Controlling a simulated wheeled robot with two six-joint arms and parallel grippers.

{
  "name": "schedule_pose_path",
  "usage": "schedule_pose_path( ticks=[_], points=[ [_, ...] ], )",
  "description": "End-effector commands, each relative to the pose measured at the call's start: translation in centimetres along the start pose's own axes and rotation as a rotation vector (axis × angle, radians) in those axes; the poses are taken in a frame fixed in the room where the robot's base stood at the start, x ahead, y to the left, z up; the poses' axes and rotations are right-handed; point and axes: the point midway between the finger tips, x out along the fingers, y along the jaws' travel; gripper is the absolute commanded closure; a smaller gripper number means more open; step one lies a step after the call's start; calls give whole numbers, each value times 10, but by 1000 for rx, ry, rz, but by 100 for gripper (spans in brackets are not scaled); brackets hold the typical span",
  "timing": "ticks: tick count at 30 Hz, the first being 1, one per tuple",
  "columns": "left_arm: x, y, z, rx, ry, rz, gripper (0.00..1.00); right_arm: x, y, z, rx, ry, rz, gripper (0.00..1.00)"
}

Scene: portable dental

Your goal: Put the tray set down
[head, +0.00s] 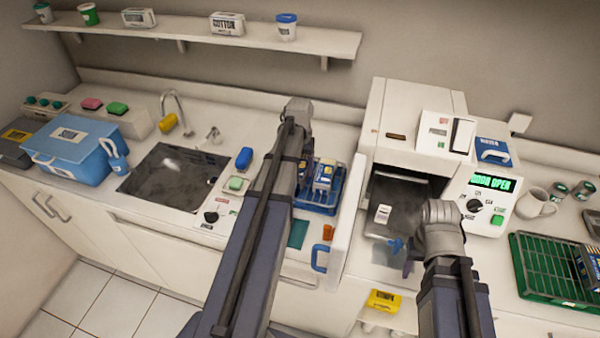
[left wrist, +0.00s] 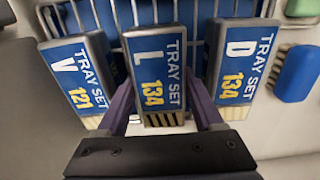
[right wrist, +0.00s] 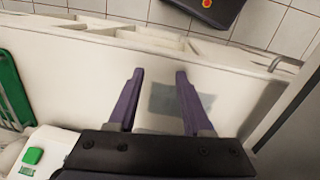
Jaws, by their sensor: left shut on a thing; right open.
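My left gripper (left wrist: 158,100) is shut on the tray set marked L 134 (left wrist: 158,68), one purple finger on each side. That tray set is between the tray sets marked V 121 (left wrist: 82,78) and D 134 (left wrist: 238,68), at a wire rack. In the head view the blue rack (head: 318,207) stands on the counter right of the sink, partly hidden by my left arm; I cannot tell whether the held set is lifted. My right gripper (right wrist: 158,78) is open and empty, by the counter's front edge; in the head view its wrist hides much of it.
A sterilizer (head: 385,120) reading "DOOR OPEN" (head: 490,183) stands right of the rack, its chamber open. A green rack (head: 545,270) and mug (head: 535,203) are farther right. A sink (head: 170,178) and blue box (head: 75,148) are left. A shelf (head: 180,32) hangs above.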

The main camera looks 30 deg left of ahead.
Motion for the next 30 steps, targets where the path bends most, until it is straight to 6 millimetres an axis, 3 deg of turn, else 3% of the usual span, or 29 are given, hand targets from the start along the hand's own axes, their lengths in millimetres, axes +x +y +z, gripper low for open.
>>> schedule_pose_path(
  ticks=[10,11,14,23,30],
  points=[
    [3,0,0,0,0,0,100,3,0,0,0,0,0,50],
    [3,0,0,0,0,0,30,3,0,0,0,0,0,50],
    [2,0,0,0,0,0,19,2,0,0,0,0,0,50],
    [1,0,0,0,0,0,19,1,0,0,0,0,0,50],
    [-12,0,0,0,0,0,19,-12,1,1,0,0,0,50]
  ],
)
